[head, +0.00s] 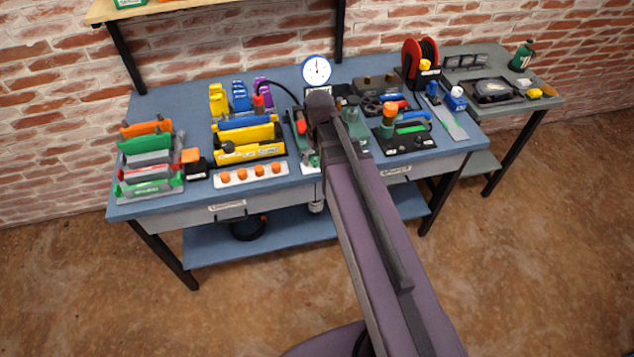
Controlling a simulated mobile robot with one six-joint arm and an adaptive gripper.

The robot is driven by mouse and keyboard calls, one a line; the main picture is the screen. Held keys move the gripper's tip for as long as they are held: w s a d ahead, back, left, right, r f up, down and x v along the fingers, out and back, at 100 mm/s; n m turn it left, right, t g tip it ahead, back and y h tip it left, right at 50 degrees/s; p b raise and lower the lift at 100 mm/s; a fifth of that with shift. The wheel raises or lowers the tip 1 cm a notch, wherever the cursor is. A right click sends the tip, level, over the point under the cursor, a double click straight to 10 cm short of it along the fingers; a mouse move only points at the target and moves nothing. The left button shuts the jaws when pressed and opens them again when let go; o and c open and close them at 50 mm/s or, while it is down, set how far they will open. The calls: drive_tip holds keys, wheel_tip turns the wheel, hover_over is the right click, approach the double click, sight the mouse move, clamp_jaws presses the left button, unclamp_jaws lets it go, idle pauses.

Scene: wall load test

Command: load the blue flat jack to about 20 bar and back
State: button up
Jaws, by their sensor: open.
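Which item is the blue flat jack I cannot tell for sure. A blue flat piece (248,122) lies in a yellow holder (262,151) left of centre, and a blue upright piece (240,97) stands behind it between a yellow and a purple one. A round dial gauge (317,69) with a blue rim and white face stands at the back of the bench; its needle is too small to read. A dark hose curves from near the purple piece toward the gauge. My arm crosses the middle of the bench and hides what is behind it. I cannot make out my gripper.
The blue bench (200,192) is crowded. Coloured bars (150,186) stand at left, a white strip with orange knobs (250,174) at front, a black block with valves (405,138) at right. A red reel (420,60) stands at back right. A grey side table (545,99) adjoins. Floor in front is clear.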

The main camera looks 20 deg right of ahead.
drive_tip(key=s+a+f+m+b, duration=0.1)
drive_tip(key=s+a+f+m, duration=0.1)
drive_tip(key=s, duration=0.4)
drive_tip(key=shift+s+a+b, duration=0.2)
drive_tip(key=shift+b, duration=0.15)
drive_tip(key=shift+w, duration=0.1)
idle(1.1)
drive_tip(key=w+d+r+m+p, duration=0.2)
drive_tip(key=w+d+m, duration=0.2)
drive_tip(key=w, duration=0.4)
drive_tip(key=w+d+r+m+p, duration=0.3)
drive_tip(key=w+m, duration=0.3)
drive_tip(key=w, duration=0.2)
drive_tip(key=w+d+r+m+p, duration=0.2)
drive_tip(key=w+d+m, duration=0.2)
drive_tip(key=w, duration=0.4)
drive_tip(key=shift+w+d+r+m+p, duration=0.3)
drive_tip(key=shift+d+r+m+p, duration=0.1)
drive_tip(key=shift+d, duration=0.45)
drive_tip(key=shift+f, duration=0.2)
wheel_tip(320, 180, down, 13)
drive_tip(key=b, duration=1.3)
drive_tip(key=shift+f+b, duration=0.15)
drive_tip(key=shift+b, duration=0.2)
